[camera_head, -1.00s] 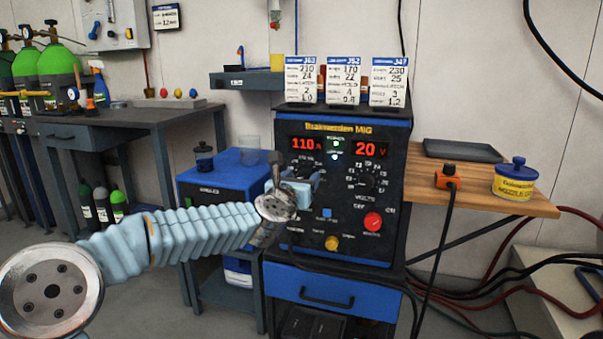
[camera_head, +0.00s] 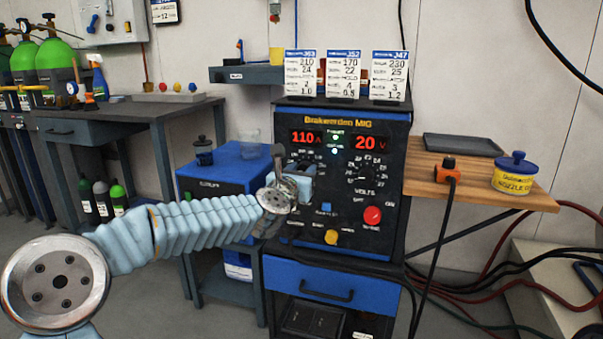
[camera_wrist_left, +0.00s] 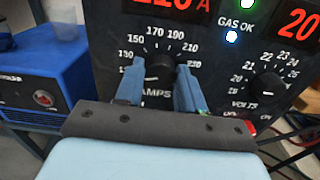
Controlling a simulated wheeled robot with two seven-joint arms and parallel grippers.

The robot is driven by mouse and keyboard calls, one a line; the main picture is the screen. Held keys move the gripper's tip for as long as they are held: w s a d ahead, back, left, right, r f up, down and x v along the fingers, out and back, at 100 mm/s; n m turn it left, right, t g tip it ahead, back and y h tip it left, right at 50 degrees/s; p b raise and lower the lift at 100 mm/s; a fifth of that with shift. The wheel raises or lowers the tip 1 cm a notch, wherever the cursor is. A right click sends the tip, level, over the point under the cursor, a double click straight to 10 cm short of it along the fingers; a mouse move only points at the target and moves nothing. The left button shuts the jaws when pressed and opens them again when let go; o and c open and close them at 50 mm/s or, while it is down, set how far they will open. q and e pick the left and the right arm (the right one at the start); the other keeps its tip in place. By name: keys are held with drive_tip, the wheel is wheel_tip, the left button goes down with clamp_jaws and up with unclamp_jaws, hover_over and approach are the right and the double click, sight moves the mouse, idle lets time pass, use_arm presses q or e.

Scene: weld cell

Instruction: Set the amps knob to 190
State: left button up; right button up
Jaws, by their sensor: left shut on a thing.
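The welder (camera_head: 335,240) is a black panel with red displays. Its left display (camera_head: 306,137) reads 110 A in the head view. In the left wrist view, the black amps knob (camera_wrist_left: 161,68) is between the two blue fingers of my left gripper (camera_wrist_left: 160,80), which is shut on it. A white mark low on the knob's left side points down-left, towards the low end of the scale. The 190 mark (camera_wrist_left: 176,35) is above and right of the knob. In the head view my left gripper (camera_head: 303,178) hides most of the knob. My right gripper is not in view.
The volts knob (camera_head: 363,170) is right of the amps knob, under a display reading 20 V. Three cards (camera_head: 342,75) stand on top. A blue box (camera_head: 225,175) stands left.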

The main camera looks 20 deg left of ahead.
use_arm(q)
drive_tip(key=shift+m, duration=0.3)
drive_tip(key=shift+d+f+m+b, duration=0.1)
drive_tip(key=shift+m+b, duration=0.45)
drive_tip(key=shift+m, duration=0.35)
drive_tip(key=m, duration=0.2)
drive_tip(key=shift+m+b, duration=0.3)
drive_tip(key=shift+m, duration=0.1)
drive_tip(key=m, duration=0.5)
drive_tip(key=shift+d, duration=0.1)
drive_tip(key=m, duration=0.4)
drive_tip(key=m+p, duration=0.1)
drive_tip(key=m, duration=0.8)
drive_tip(key=shift+f+p, duration=0.25)
drive_tip(key=shift+p, duration=0.1)
drive_tip(key=shift+m, duration=0.3)
drive_tip(key=o, duration=1)
